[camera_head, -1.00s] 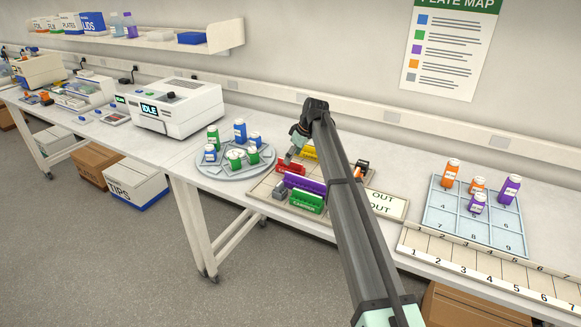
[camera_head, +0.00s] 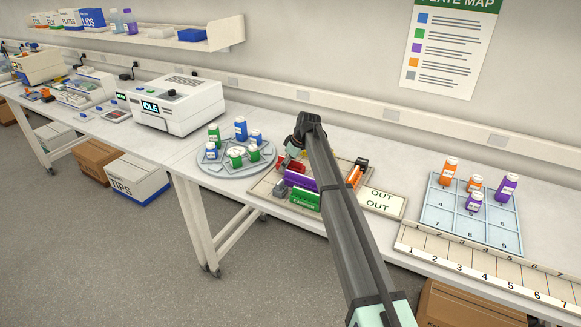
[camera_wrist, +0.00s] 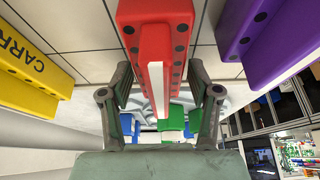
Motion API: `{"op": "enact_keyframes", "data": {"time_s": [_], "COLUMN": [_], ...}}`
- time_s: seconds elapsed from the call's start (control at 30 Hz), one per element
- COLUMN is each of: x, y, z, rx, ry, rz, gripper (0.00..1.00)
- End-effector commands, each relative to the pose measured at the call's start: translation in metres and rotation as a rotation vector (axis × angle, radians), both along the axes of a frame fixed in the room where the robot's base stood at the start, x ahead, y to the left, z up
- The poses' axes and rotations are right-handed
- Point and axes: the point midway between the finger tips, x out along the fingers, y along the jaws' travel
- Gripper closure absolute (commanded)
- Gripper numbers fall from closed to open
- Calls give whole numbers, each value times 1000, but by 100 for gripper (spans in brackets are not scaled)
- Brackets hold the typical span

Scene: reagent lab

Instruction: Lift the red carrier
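The red carrier (camera_head: 297,166) stands on the tiled tray (camera_head: 262,188), mostly behind my gripper and arm in the head view. In the wrist view the red carrier (camera_wrist: 150,38) runs down the middle, with dark dots on its sides and a white strip along it. My gripper (camera_wrist: 158,88) is open, with one finger on each side of the red carrier's lower end. A gap seems to show beside each finger; contact is not clear. In the head view my gripper (camera_head: 291,152) is low over the back left of the tray.
A purple carrier (camera_head: 300,181) and a green carrier (camera_head: 305,199) stand close in front of the red one. A yellow carrier (camera_wrist: 30,75) is on its other side. An orange carrier (camera_head: 354,176) is to the right. A round rack with bottles (camera_head: 220,170) stands close left.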

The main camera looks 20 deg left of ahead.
Motion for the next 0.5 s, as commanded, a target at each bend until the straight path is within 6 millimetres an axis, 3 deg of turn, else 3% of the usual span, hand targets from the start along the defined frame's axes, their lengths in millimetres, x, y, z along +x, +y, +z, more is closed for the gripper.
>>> {"op": "enact_keyframes", "data": {"time_s": [0.03, 0.1, 0.13, 0.5], "x": [0, 0, 0, 0], "y": [0, 0, 0, 0], "z": [0, 0, 0, 1], "rx": [0, 0, 0, 0], "ry": [0, 0, 0, 0], "rz": [0, 0, 0, 0], "gripper": [66, 91, 95, 96]}}
